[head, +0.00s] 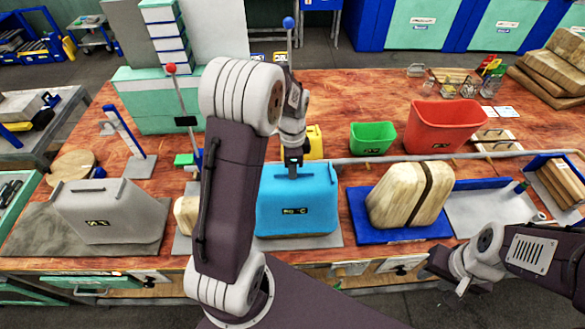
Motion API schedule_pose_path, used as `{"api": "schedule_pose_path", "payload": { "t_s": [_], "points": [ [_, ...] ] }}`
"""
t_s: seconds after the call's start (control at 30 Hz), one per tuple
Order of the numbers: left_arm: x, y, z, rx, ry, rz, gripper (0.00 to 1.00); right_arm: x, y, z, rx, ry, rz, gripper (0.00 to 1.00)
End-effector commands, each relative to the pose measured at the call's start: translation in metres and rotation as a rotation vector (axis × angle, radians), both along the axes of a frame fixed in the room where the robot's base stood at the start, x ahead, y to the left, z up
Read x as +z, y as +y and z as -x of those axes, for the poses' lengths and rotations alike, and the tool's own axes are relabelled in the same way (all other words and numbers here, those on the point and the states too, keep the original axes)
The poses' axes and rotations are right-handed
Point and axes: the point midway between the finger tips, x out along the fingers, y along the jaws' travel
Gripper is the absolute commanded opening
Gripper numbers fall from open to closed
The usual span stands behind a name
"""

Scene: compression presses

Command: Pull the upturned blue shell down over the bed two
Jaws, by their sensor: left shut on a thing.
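The blue shell (297,208), with a dark label on its front, stands closed-side up at the middle front of the table. It rests on or just over a grey base plate (327,241), and what is beneath it is hidden. My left gripper (293,172) is at the shell's top edge, shut on it; the fingertips are small and partly hidden. My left arm covers the area left of the shell. My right gripper (452,272) hangs beyond the table's front edge at lower right, away from the shell; its fingers are unclear.
A grey shell (108,216) stands at left. A strapped wooden block (410,194) sits on a blue base (390,236) at right. Green (372,137) and red (443,124) bins stand behind. Upright levers carry a red knob (171,68) and a blue knob (288,22).

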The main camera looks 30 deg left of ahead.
Motion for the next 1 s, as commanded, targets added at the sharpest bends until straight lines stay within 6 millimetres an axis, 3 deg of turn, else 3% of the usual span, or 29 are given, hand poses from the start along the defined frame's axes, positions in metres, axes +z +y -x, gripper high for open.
{"api": "schedule_pose_path", "payload": {
  "t_s": [0.97,1.0],
  "points": [
    [-0.011,0.0,0.0,0.0,-0.001,-0.001,0.0,-0.008,0.0,0.0,0.0,0.0,0.0,0.36],
    [-0.011,0.0,0.0,0.0,-0.001,-0.001,0.12,-0.008,0.0,0.0,0.0,0.0,0.0,0.36]
  ]
}}
